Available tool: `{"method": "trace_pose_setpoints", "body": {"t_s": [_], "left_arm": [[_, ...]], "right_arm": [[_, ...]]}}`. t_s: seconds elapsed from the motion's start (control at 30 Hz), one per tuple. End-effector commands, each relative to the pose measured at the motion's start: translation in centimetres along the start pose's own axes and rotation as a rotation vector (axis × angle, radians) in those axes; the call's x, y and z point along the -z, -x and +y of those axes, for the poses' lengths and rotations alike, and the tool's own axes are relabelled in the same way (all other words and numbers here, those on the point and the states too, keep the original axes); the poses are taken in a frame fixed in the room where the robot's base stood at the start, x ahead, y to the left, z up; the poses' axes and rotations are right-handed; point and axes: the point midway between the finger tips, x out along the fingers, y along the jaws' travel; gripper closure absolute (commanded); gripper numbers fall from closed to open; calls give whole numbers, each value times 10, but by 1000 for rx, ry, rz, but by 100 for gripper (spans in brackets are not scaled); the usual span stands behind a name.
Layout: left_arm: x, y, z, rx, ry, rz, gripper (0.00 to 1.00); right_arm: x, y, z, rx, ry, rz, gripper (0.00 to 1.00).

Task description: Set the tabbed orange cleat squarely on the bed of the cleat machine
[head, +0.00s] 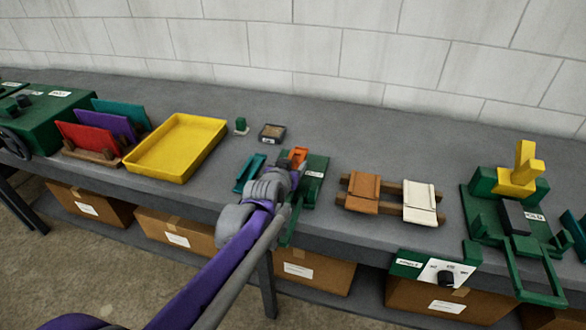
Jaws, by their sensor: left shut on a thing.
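The orange cleat (298,157) shows as a small upright orange piece just beyond my left gripper, over the back left part of a small green machine. My left gripper (284,172) is shut on it; the gripper body hides the fingertips and the cleat's lower part. The green cleat machine (318,168) has a small white label and stands at the middle of the bench. My gripper and wrist cover much of its bed, so I cannot tell whether the cleat touches the bed or sits square. My right gripper is not in view.
A teal piece (250,172) lies left of my gripper. A yellow tray (178,147) is farther left. A small dark box (271,133) stands behind. A wooden rack (391,188) with orange-brown and white panels is to the right, then a larger green machine (482,187) with a yellow part.

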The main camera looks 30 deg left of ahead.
Motion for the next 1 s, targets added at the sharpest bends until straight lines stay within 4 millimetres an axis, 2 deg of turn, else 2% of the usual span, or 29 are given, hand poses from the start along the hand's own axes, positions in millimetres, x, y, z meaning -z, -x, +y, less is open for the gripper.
{"method": "trace_pose_setpoints", "body": {"t_s": [0.1, 0.47, 0.5, 0.6, 0.63, 1.0], "left_arm": [[-8, -3, 0, 0, 0, 0, 100], [-12, -5, 0, 0, 0, 0, 100], [-11, -4, 0, 0, 0, 0, 36], [-11, -4, 0, 0, 0, 0, 18], [-11, -4, 0, 0, 0, 0, 13], [-6, -2, 0, 0, 0, 0, 13]], "right_arm": [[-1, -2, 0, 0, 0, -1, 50], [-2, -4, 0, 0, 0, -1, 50], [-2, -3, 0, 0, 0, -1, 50], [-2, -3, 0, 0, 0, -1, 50], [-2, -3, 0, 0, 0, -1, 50], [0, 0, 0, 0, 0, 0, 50]]}}
